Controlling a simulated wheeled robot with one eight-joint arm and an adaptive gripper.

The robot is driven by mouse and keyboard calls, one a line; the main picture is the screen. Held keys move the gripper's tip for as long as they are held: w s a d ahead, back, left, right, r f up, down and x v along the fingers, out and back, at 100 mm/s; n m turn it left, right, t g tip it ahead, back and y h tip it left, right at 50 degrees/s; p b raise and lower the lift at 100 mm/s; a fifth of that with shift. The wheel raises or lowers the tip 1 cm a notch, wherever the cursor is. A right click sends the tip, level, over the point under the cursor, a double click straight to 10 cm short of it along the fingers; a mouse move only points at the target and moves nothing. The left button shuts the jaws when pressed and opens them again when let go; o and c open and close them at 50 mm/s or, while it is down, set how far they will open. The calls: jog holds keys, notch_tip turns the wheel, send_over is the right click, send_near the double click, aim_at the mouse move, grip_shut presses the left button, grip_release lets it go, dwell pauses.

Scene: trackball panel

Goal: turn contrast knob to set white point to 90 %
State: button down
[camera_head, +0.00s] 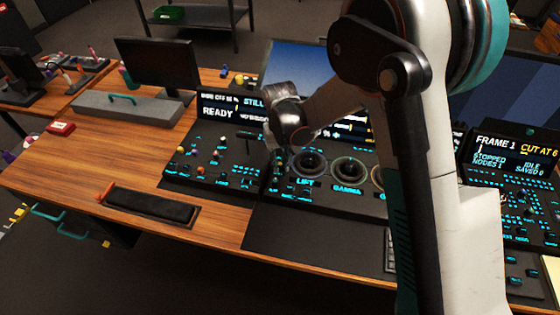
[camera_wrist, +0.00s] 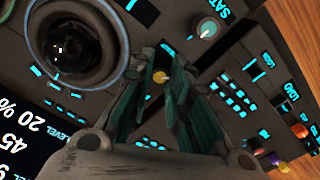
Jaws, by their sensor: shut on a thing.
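In the wrist view, my gripper (camera_wrist: 163,76) has its two green-padded fingers on either side of a small knob with a yellow top (camera_wrist: 160,75), shut on it. The knob's label is hidden, so I cannot read whether it says contrast. A display (camera_wrist: 25,140) at lower left shows upside down "LEVEL", "20 %" and "45"; the white point value is not readable. In the head view, my wrist (camera_head: 287,112) reaches down to the panel, left of the LIFT trackball (camera_head: 309,163), and the fingertips are unclear.
The GAMMA trackball (camera_head: 348,169) lies right of LIFT. A READY display (camera_head: 225,108) stands at the left section of the panel. A black padded rest (camera_head: 150,204) lies on the wooden desk (camera_head: 85,170) at left.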

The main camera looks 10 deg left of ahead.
aim_at(280, 164)
dwell(0.5)
jog(key=c, duration=1.5)
grip_release()
notch_tip(280, 164, up, 12)
jog(key=shift+w, duration=0.1)
